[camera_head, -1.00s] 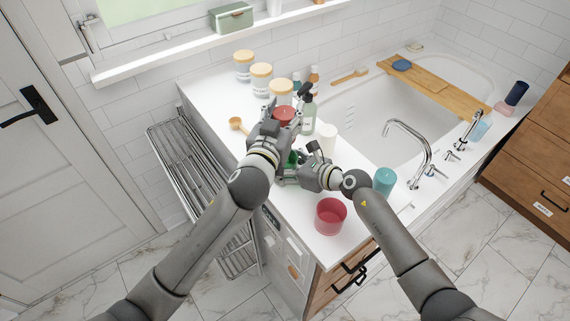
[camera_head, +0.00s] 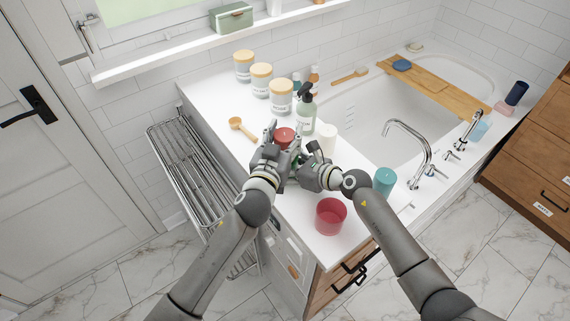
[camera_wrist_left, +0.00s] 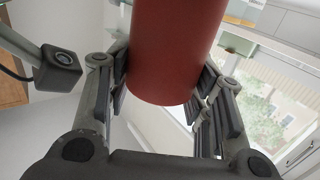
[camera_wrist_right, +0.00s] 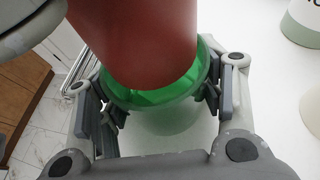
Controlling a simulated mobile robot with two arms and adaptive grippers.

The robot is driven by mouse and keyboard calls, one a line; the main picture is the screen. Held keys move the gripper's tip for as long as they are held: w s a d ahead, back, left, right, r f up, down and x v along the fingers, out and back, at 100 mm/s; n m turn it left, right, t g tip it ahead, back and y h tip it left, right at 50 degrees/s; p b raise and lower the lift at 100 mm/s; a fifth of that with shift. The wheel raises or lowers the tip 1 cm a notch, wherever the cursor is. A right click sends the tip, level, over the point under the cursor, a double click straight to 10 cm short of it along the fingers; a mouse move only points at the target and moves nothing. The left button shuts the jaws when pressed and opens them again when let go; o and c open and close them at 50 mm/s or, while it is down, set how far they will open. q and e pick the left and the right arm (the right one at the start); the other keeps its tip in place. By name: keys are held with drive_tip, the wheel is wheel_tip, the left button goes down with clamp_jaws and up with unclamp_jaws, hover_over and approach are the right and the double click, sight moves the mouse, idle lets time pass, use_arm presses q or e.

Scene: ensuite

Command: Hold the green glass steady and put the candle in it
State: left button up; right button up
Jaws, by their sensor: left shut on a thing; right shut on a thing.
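The red candle (camera_head: 284,134) is held upright by my left gripper (camera_head: 274,147), which is shut around its side; it fills the upper middle of the left wrist view (camera_wrist_left: 175,50). My right gripper (camera_wrist_right: 160,95) is shut around the green glass (camera_wrist_right: 170,120), which stands upright and is mostly hidden by the grippers in the head view. In the right wrist view the candle (camera_wrist_right: 135,45) is over the mouth of the glass, a little to the left of its middle. I cannot tell whether its lower end is below the rim.
A red cup (camera_head: 331,217) and a teal candle (camera_head: 385,181) stand near the counter's front. A white candle (camera_head: 328,139), a soap bottle (camera_head: 306,113) and lidded jars (camera_head: 281,98) stand close behind the grippers. A wooden scoop (camera_head: 240,126) lies left; the bathtub (camera_head: 385,120) is right.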

use_arm(q)
drive_tip(key=shift+f, duration=0.55)
use_arm(e)
drive_tip(key=shift+f, duration=0.1)
use_arm(q)
drive_tip(key=o, duration=1.2)
drive_tip(key=shift+s, duration=0.15)
drive_tip(key=shift+v, duration=3.95)
use_arm(e)
drive_tip(key=shift+s, duration=0.1)
